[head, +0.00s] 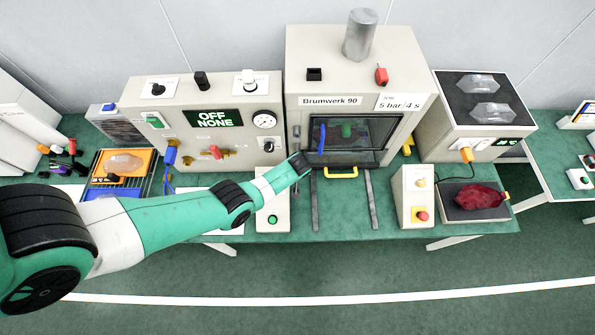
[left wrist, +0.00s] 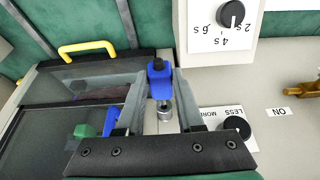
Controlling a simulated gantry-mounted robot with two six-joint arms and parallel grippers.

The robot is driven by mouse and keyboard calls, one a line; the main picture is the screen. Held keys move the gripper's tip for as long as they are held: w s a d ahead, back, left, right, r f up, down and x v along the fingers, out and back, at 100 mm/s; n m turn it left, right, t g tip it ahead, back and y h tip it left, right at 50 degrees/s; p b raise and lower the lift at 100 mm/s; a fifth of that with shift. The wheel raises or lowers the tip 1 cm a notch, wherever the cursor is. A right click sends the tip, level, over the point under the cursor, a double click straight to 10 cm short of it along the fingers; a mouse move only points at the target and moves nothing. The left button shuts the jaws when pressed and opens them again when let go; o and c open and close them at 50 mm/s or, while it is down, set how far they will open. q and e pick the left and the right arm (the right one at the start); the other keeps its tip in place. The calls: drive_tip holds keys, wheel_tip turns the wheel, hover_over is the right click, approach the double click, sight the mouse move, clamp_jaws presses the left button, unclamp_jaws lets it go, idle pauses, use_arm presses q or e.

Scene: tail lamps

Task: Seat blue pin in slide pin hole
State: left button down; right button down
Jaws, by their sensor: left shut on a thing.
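The blue pin (left wrist: 160,79) has a dark top and sits between the two fingers of my left gripper (left wrist: 163,82), which is shut on it. In the left wrist view a short silver cylinder (left wrist: 164,110) shows just beyond the pin; I cannot tell whether it is part of the pin or a fitting on the machine. In the head view my left gripper (head: 303,162) is at the lower left of the press door, and it hides the pin. The slide pin hole cannot be made out. My right gripper is not in view.
The press (head: 308,75) has a windowed door with a yellow handle (head: 341,172); a blue part and a green part show at its window. Two rails (head: 315,205) run forward below it. A grey timer box (left wrist: 215,35) is close by in the left wrist view. A control box (head: 412,195) stands right.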

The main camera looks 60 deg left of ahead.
use_arm(q)
drive_tip(key=shift+w+a+b, duration=0.25)
drive_tip(key=shift+a+b, duration=0.05)
drive_tip(key=shift+a, duration=0.2)
drive_tip(key=shift+w+a+b, duration=0.25)
drive_tip(key=shift+a, duration=0.25)
drive_tip(key=shift+a, duration=0.2)
idle(0.4)
drive_tip(key=shift+w+a+b, duration=0.4)
drive_tip(key=shift+a+b, duration=0.25)
drive_tip(key=shift+b, duration=0.05)
drive_tip(key=shift+c, duration=2.3)
unclamp_jaws()
